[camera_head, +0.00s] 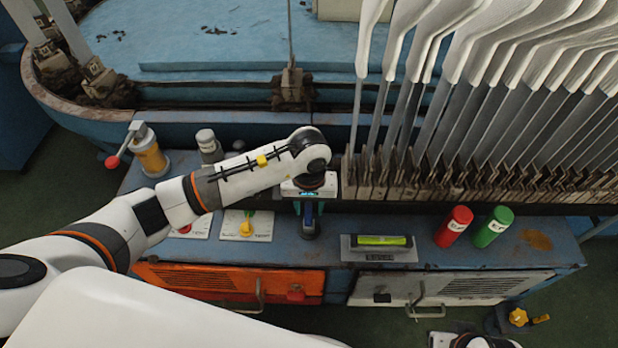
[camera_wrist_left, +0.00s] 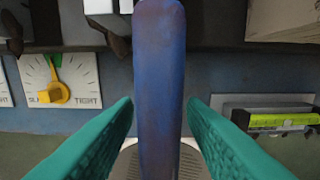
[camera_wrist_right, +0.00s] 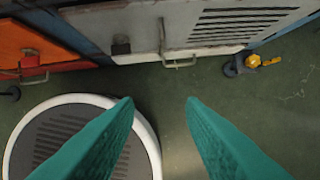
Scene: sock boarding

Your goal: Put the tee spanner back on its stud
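A dark blue-purple bar with a rounded end (camera_wrist_left: 160,70) runs between my left gripper's fingers in the left wrist view; in the head view it shows as a dark blue piece (camera_head: 309,222) on the bench top. No crosspiece is visible, so I cannot tell whether it is the tee spanner. My left gripper (camera_head: 310,208) points down above the bench, teal fingers apart on either side of the bar, with small gaps. The stud cannot be made out. My right gripper (camera_wrist_right: 160,105) is open and empty, low in front of the cabinets.
On the bench, dial plates with a yellow pointer (camera_head: 247,228) lie left and a spirit level (camera_head: 382,241) right. White sock forms (camera_head: 480,50) rise behind. A yellow-handled fitting (camera_head: 518,317) sits low right.

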